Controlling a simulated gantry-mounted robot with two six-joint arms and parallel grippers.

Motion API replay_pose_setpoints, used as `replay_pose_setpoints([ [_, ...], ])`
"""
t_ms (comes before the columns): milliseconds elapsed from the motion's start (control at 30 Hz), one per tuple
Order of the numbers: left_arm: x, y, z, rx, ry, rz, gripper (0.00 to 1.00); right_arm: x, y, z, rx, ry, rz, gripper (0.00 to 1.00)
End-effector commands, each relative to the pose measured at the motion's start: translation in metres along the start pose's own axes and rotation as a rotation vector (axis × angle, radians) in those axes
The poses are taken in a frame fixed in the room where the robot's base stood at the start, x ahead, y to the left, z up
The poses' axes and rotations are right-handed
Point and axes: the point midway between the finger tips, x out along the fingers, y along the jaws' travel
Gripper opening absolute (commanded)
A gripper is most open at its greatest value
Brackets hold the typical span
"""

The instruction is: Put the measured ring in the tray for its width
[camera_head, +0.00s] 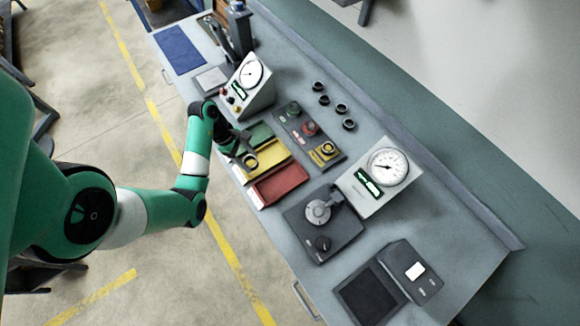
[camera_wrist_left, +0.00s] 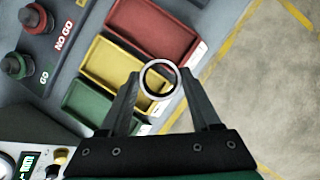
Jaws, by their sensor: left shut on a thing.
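My left gripper (camera_wrist_left: 160,88) is shut on a metal ring (camera_wrist_left: 160,80), which sits between the two fingertips. In the wrist view the ring shows over the yellow tray (camera_wrist_left: 105,68); its height above the tray is hard to tell. The head view shows the gripper (camera_head: 246,153) and ring (camera_head: 250,161) over the yellow tray too. The red tray (camera_wrist_left: 152,28) lies on one side of the yellow tray and the green tray (camera_wrist_left: 95,108) on the other. All three trays look empty where visible. The right gripper is out of view.
A panel with GO and NO GO knobs (camera_head: 310,138) stands beside the trays. Several dark rings (camera_head: 341,109) lie on the bench (camera_head: 300,85) beyond it. Two dial gauges (camera_head: 388,167) (camera_head: 252,75) flank the trays. A dark measuring fixture (camera_head: 322,225) is near the red tray.

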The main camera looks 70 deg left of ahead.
Motion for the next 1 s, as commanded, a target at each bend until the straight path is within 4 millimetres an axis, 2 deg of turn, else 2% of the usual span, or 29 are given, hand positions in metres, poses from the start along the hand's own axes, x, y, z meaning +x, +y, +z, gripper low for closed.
replay_pose_setpoints([
  [133, 0.0, 0.002, 0.0, -0.004, 0.0, 0.004, 0.0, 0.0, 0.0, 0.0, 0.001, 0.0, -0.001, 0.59],
  [267, 0.015, 0.008, 0.013, 0.0, 0.0, 0.001, 0.0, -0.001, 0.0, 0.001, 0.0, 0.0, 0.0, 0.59],
  [533, 0.076, 0.034, 0.066, 0.003, 0.0, -0.001, 0.0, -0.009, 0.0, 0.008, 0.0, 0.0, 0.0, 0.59],
  [600, 0.099, 0.038, 0.068, -0.001, 0.001, -0.002, 0.0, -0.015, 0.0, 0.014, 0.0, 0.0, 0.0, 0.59],
  [700, 0.121, 0.044, 0.074, -0.002, 0.001, 0.001, 0.0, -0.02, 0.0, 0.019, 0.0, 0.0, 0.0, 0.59],
  [800, 0.132, 0.048, 0.078, -0.003, 0.0, 0.003, 0.0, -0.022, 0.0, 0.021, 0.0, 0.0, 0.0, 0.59],
  [1000, 0.139, 0.049, 0.081, -0.003, 0.0, 0.003, 0.0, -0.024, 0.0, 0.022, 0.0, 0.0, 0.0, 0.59],
])
